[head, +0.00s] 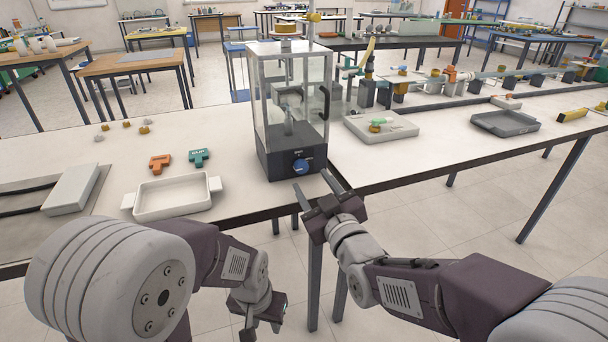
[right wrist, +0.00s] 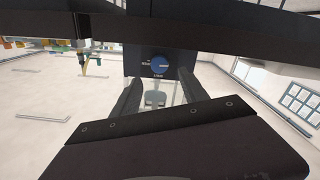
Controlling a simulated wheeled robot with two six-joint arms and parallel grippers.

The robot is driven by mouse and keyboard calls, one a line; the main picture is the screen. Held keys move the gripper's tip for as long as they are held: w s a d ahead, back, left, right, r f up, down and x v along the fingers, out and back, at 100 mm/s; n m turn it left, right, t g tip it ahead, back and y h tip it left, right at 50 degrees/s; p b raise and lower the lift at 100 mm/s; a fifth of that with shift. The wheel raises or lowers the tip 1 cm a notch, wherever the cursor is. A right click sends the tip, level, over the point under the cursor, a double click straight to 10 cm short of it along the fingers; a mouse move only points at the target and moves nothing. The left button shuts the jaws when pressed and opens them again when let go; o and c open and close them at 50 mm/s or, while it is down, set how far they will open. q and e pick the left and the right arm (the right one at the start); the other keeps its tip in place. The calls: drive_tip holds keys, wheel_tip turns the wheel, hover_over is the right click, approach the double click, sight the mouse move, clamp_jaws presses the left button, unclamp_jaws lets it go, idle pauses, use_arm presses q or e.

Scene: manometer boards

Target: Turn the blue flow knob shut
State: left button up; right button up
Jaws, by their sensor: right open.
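The blue flow knob (head: 300,166) is on the front of the dark base (head: 279,164) of a clear-walled cabinet near the table's front edge. In the right wrist view the knob (right wrist: 159,65) shows ahead, a little beyond and above the fingertips. My right gripper (head: 317,188) is open and empty, just in front of and below the knob, apart from it. The right wrist view also shows its two spread fingers (right wrist: 158,87). My left arm is low at the left, in front of the table; its gripper (head: 266,318) hangs below the table edge, its jaws not clear.
A white tray (head: 138,203) with handles, orange (head: 160,164) and teal (head: 199,157) pieces lie left of the cabinet. A shallow tray with small parts (head: 407,131) and a grey tray (head: 477,122) stand on the right.

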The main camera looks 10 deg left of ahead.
sight(302, 168)
drive_tip(key=b+x, duration=0.1)
drive_tip(key=x, duration=0.5)
drive_tip(key=shift+w+a+f, duration=0.1)
drive_tip(key=shift+w+a, duration=0.1)
drive_tip(key=shift+w, duration=0.05)
drive_tip(key=shift+c, duration=0.3)
clamp_jaws()
